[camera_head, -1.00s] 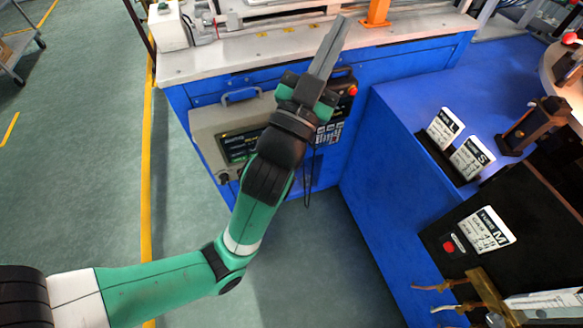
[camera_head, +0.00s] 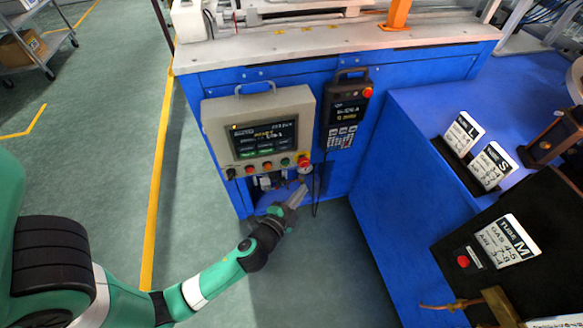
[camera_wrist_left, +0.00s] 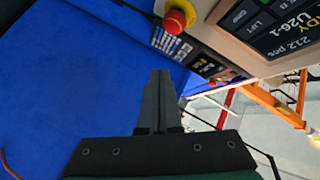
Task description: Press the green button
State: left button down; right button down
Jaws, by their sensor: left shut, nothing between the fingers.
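The grey control box (camera_head: 212,122) with a screen hangs on the front of the blue workbench. The small green button (camera_head: 285,162) is in the row under its screen, just left of the red emergency stop knob (camera_head: 304,160). My left gripper (camera_head: 302,188) is shut and empty. Its tips are below the box's lower right corner, apart from the button in the picture. In the left wrist view the shut fingers (camera_wrist_left: 158,74) point toward the bench, with the red knob (camera_wrist_left: 178,18) above them; the green button is not seen there. My right gripper is not in view.
A black handheld pendant (camera_head: 346,105) with its own red knob hangs right of the box, its cable dangling below. A blue side cabinet (camera_head: 385,215) closes off the right. Open green floor (camera_head: 110,120) lies to the left.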

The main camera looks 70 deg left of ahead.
aim_at(286, 163)
pick_arm(q)
jog(key=s+f, duration=0.1)
jog(key=s+f+g, duration=0.1)
jog(key=shift+s+a+f, duration=0.2)
jog(key=shift+a+f, duration=0.2)
jog(key=w+a+p, duration=0.1)
jog(key=a+p, duration=0.4)
jog(key=a, duration=0.3)
jog(key=shift+w+a, duration=0.2)
jog(key=shift+a, duration=0.15)
dwell(1.7)
jog(key=shift+a+p, duration=0.35)
jog(key=shift+a, duration=0.1)
